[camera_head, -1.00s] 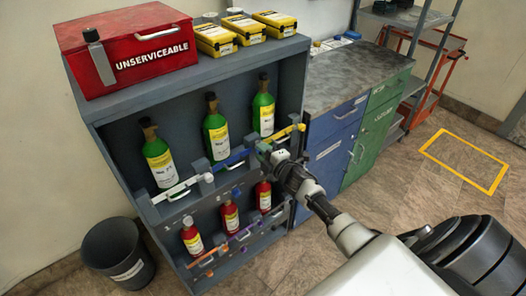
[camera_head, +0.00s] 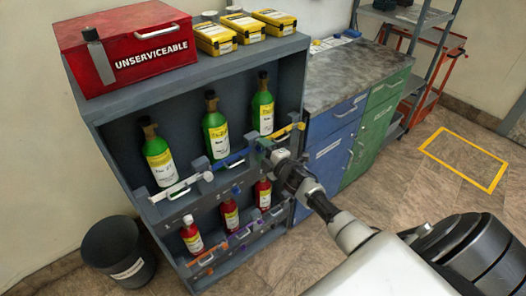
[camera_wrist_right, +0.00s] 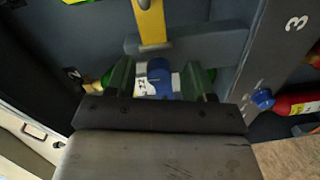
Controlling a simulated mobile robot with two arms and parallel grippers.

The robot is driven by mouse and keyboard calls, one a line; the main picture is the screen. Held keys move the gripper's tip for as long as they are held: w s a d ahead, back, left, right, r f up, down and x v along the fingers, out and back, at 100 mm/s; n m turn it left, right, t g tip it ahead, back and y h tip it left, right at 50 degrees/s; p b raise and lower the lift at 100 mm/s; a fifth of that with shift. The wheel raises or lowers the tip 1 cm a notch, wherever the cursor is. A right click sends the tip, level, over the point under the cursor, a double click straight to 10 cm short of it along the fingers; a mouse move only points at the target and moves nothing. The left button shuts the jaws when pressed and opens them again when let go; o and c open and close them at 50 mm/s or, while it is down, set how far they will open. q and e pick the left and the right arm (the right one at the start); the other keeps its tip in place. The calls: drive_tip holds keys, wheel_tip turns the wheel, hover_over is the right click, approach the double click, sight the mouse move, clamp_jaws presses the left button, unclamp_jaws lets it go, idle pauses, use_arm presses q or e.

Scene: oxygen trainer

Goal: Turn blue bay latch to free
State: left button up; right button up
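In the head view the blue latch bar (camera_head: 237,158) runs across the front of the middle upper bay, below a green bottle (camera_head: 216,128). My right gripper (camera_head: 267,150) is at the right end of this bar, beside the yellow latch (camera_head: 290,131). In the right wrist view my right gripper (camera_wrist_right: 160,82) has its two fingers apart, with a blue knob-like part (camera_wrist_right: 160,75) between them. Gaps seem to show on both sides of it. A white label lies behind it. The yellow bar (camera_wrist_right: 150,22) is just beyond the fingers. My left gripper is not in view.
The grey rack (camera_head: 200,80) carries a red box (camera_head: 130,50) and several yellow cases (camera_head: 216,38) on top. Red bottles (camera_head: 230,215) stand in the lower bays. A blue and green cabinet (camera_head: 330,155) is to the right; a dark bin (camera_head: 118,252) is at left.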

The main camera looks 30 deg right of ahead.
drive_tip(key=shift+s, duration=0.1)
drive_tip(key=s, duration=1)
drive_tip(key=shift+s+d+r, duration=0.25)
drive_tip(key=shift+s+d, duration=0.05)
drive_tip(key=shift+d, duration=0.15)
drive_tip(key=s+a+f+m+g+h, duration=0.1)
drive_tip(key=s+f+m+g, duration=0.3)
drive_tip(key=f, duration=0.6)
drive_tip(key=s+a+f+m+g, duration=0.2)
drive_tip(key=s+f, duration=0.5)
drive_tip(key=f, duration=0.3)
drive_tip(key=s+a+f+m+g+h, duration=0.1)
drive_tip(key=s+f+m+g, duration=0.15)
drive_tip(key=s+f, duration=0.45)
drive_tip(key=s+a+f+m+g, duration=0.1)
drive_tip(key=s+a+f+g, duration=0.1)
drive_tip(key=s+f, duration=0.3)
drive_tip(key=s+a+f+m+g, duration=0.2)
drive_tip(key=s+a+f, duration=0.3)
drive_tip(key=s, duration=0.6)
drive_tip(key=s+a+f+m+g, duration=0.2)
drive_tip(key=s+a+f+g, duration=0.2)
drive_tip(key=s, duration=0.4)
drive_tip(key=shift+s+f+y, duration=0.35)
drive_tip(key=shift+f+y, duration=0.05)
drive_tip(key=shift+f, duration=0.25)
drive_tip(key=shift+c, duration=0.3)
